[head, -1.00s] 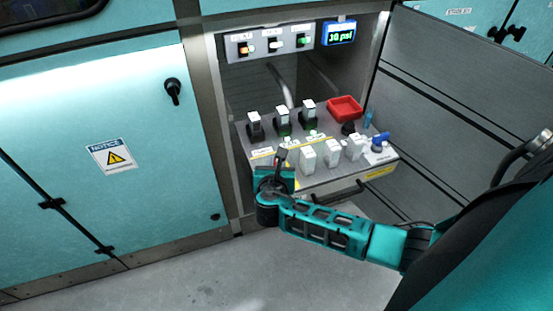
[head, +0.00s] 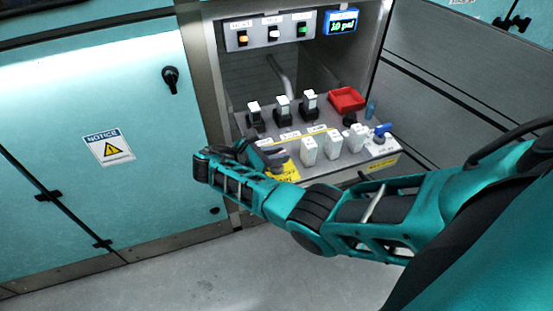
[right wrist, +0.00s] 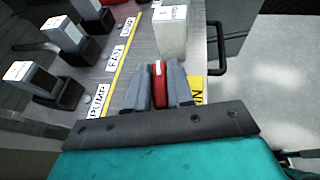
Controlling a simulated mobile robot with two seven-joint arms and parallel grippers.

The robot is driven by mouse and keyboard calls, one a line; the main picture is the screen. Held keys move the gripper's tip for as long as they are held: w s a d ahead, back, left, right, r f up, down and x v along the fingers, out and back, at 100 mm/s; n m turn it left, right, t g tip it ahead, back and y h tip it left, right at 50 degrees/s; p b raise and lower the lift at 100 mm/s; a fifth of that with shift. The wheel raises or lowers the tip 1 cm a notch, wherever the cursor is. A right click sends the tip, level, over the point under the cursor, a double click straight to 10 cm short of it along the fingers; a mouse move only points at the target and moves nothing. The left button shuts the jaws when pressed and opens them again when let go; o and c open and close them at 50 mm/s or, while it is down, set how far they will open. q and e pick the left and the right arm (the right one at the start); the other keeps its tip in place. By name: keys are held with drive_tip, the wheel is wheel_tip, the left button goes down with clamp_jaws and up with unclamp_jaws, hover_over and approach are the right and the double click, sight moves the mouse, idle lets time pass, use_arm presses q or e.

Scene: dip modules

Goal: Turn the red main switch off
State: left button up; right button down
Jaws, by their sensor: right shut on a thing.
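The red main switch (right wrist: 159,84) shows in the right wrist view as a narrow red lever at the front edge of the grey panel, beside a yellow label. My right gripper (right wrist: 158,92) is shut on it, with a grey finger on each side. In the head view my right gripper (head: 264,155) reaches over the panel's near left corner, and the red switch is hidden there. My left gripper is in neither view.
A white block (right wrist: 171,32) stands just beyond the fingers. Several black-based levers (right wrist: 65,35) line the panel's back row. A red tray (head: 346,99) and blue valve (head: 381,132) lie right. A dark handle (right wrist: 216,48) sticks out along the panel's front.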

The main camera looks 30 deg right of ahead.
drive_tip(key=shift+f+m+g+b, duration=0.1)
drive_tip(key=shift+m+g+b, duration=0.5)
drive_tip(key=shift+m+g, duration=0.15)
drive_tip(key=shift+m+g+b, duration=0.35)
drive_tip(key=shift+g+b, duration=0.05)
drive_tip(key=shift+g, duration=0.15)
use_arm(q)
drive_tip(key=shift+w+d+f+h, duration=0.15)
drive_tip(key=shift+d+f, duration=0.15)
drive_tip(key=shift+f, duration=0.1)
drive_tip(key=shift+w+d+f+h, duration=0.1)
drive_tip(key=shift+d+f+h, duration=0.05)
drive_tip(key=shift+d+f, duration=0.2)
use_arm(e)
drive_tip(key=shift+d+m+g, duration=0.1)
drive_tip(key=shift+m+g, duration=0.2)
drive_tip(key=c, duration=1.1)
unclamp_jaws()
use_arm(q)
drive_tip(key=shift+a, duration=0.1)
